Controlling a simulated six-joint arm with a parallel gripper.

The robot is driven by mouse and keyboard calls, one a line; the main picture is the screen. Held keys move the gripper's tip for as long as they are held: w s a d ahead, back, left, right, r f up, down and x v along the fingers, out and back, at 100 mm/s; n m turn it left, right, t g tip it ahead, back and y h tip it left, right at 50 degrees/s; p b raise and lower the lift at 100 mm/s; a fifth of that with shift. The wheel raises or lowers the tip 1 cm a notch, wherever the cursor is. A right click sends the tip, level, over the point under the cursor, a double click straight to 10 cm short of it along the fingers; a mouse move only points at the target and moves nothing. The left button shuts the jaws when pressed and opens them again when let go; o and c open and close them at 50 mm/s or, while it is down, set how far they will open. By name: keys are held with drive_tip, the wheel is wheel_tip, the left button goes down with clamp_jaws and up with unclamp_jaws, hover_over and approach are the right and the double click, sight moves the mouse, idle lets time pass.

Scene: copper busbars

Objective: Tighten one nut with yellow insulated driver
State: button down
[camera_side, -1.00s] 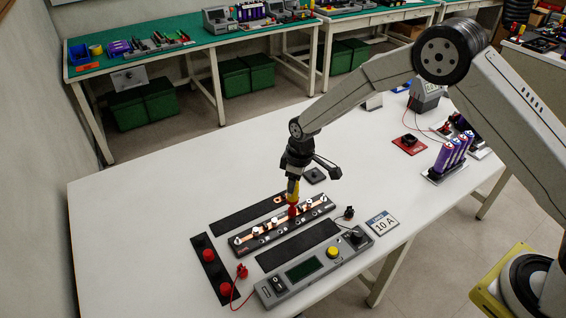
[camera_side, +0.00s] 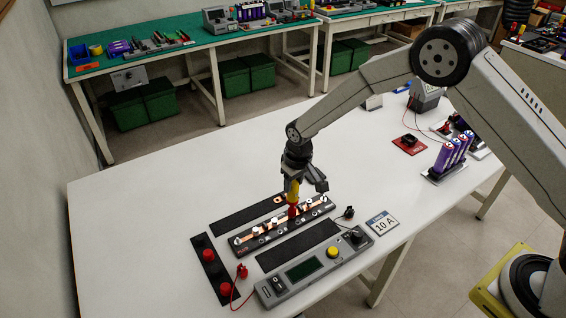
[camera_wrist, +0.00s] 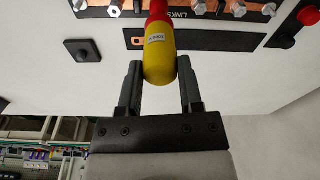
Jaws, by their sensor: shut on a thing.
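My gripper (camera_side: 293,178) is shut on the yellow insulated driver (camera_side: 293,189), which has a red lower part and stands upright over the busbar block. In the wrist view my gripper (camera_wrist: 160,88) has a dark finger on each side of the yellow driver handle (camera_wrist: 159,62), which bears a small white label. The dark busbar block (camera_side: 262,240) carries copper bars and several silver nuts. It also shows at the top of the wrist view (camera_wrist: 262,18). The driver's red end meets the block near its right half; the tip and the nut under it are hidden.
Black strips (camera_side: 298,246) lie on both sides of the block. A grey meter with a yellow button (camera_side: 332,252) stands in front, a black strip with red knobs (camera_side: 209,255) to the left. Purple cells (camera_side: 452,152) stand at right. The table's left side (camera_side: 130,220) is clear.

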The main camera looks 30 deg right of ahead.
drive_tip(key=shift+m, duration=0.4)
drive_tip(key=shift+a+m+h, duration=0.1)
drive_tip(key=shift+m+h, duration=0.3)
drive_tip(key=shift+m, duration=2.6)
drive_tip(key=shift+r, duration=0.15)
drive_tip(key=shift+r, duration=0.8)
drive_tip(key=shift+n, duration=0.4)
drive_tip(key=n, duration=0.6)
drive_tip(key=shift+y, duration=0.4)
drive_tip(key=shift+n, duration=1.2)
drive_tip(key=shift+n, duration=0.3)
